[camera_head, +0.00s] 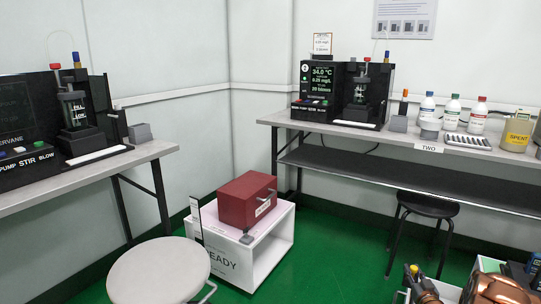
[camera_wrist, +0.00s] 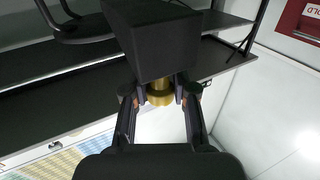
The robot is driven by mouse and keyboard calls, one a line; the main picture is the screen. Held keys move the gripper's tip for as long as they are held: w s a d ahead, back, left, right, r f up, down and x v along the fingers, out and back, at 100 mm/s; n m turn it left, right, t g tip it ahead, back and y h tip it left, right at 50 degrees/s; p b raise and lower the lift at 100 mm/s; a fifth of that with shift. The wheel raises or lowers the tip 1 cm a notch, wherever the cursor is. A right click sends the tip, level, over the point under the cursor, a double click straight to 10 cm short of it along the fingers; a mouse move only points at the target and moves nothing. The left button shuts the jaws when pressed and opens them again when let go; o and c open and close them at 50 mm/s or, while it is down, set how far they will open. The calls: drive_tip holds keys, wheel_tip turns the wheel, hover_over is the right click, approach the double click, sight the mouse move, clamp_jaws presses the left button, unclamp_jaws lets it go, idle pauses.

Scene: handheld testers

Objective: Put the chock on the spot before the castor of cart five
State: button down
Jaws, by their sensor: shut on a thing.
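In the wrist view, my gripper (camera_wrist: 160,92) is shut on the brass stem of a black block (camera_wrist: 158,45). The block stands out beyond the fingertips. It may be the chock, but I cannot tell for sure. No castor, floor spot or cart marked five can be made out in either view. My gripper and the held block cannot be made out clearly in the head view.
In the head view, a white open-fronted stand (camera_head: 285,248) marked READY bears a red box (camera_head: 247,198). A round stool (camera_head: 158,272) stands front left and a black stool (camera_head: 427,205) before the right bench (camera_head: 345,134). Green floor (camera_head: 335,250) shows between them.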

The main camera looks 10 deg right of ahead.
drive_tip(key=w+a+r+p, duration=0.1)
drive_tip(key=w+a+r, duration=0.4)
drive_tip(key=a+r, duration=0.4)
drive_tip(key=w+a+r+p, duration=0.1)
drive_tip(key=w+a+r, duration=0.4)
drive_tip(key=a+r, duration=0.45)
drive_tip(key=s+a+r+n+y+p, duration=0.1)
drive_tip(key=a+r+y, duration=0.1)
drive_tip(key=a+r, duration=0.75)
drive_tip(key=s+a+r+n+y+p, duration=0.1)
drive_tip(key=a+r, duration=0.5)
drive_tip(key=a, duration=0.7)
wheel_tip(320, 180, up, 38)
drive_tip(key=p, duration=3.7)
drive_tip(key=shift+d+f+p, duration=0.15)
drive_tip(key=shift+d+p, duration=0.2)
drive_tip(key=shift+d, duration=0.1)
